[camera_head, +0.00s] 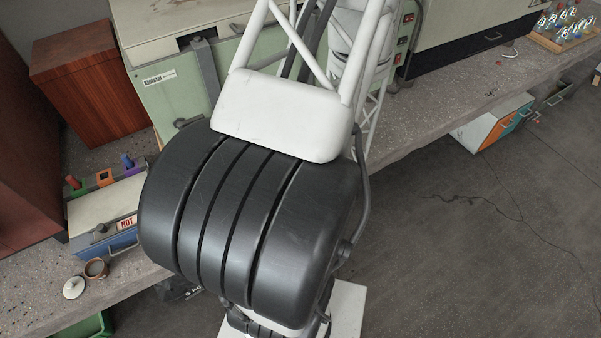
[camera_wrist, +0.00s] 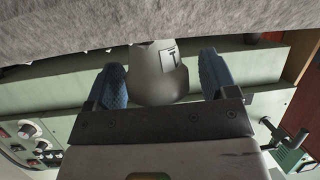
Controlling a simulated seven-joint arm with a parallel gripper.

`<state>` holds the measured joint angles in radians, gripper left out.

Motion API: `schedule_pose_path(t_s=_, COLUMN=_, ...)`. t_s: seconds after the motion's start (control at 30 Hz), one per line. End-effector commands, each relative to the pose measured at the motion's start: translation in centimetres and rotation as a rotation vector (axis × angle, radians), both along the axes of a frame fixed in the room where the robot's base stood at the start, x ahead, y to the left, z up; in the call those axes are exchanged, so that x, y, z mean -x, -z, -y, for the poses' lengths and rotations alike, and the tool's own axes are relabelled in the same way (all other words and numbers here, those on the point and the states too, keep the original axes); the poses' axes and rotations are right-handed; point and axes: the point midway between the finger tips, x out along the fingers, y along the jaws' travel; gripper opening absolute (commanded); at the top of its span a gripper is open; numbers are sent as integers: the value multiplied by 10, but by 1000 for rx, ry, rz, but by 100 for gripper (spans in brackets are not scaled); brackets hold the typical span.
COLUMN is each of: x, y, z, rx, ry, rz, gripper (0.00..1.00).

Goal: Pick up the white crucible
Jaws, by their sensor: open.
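A pale whitish tapered vessel with a dark-edged label reading "T", which looks like the white crucible (camera_wrist: 158,88), shows in the wrist view. It lies between the two blue finger pads of my gripper (camera_wrist: 162,62). The fingers are apart, with a visible gap on each side of it, wider on the right. In the head view my arm blocks the gripper, and I cannot pick out this vessel there.
On the bench at left stand a brown cup (camera_head: 96,268), a small white round lidded piece (camera_head: 74,287) and a blue hot box marked HOT (camera_head: 108,243). A pale green machine (camera_head: 180,88) stands behind my arm. The bench's front edge drops to open floor at right.

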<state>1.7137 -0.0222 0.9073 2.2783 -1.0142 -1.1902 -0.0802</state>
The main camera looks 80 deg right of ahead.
Motion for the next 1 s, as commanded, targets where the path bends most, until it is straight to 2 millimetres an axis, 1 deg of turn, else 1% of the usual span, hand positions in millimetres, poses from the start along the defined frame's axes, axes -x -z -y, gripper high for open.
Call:
schedule_pose_path(t_s=0.57, x=0, y=0, z=1, rx=0, ry=0, rz=0, gripper=79)
schedule_pose_path(t_s=0.6, x=0, y=0, z=1, rx=0, ry=0, rz=0, gripper=76)
schedule_pose_path(t_s=0.67, x=0, y=0, z=1, rx=0, ry=0, rz=0, gripper=66)
schedule_pose_path(t_s=0.8, x=0, y=0, z=1, rx=0, ry=0, rz=0, gripper=45)
schedule_pose_path(t_s=0.9, x=0, y=0, z=1, rx=0, ry=0, rz=0, gripper=31)
schedule_pose_path(t_s=1.0, x=0, y=0, z=1, rx=0, ry=0, rz=0, gripper=31)
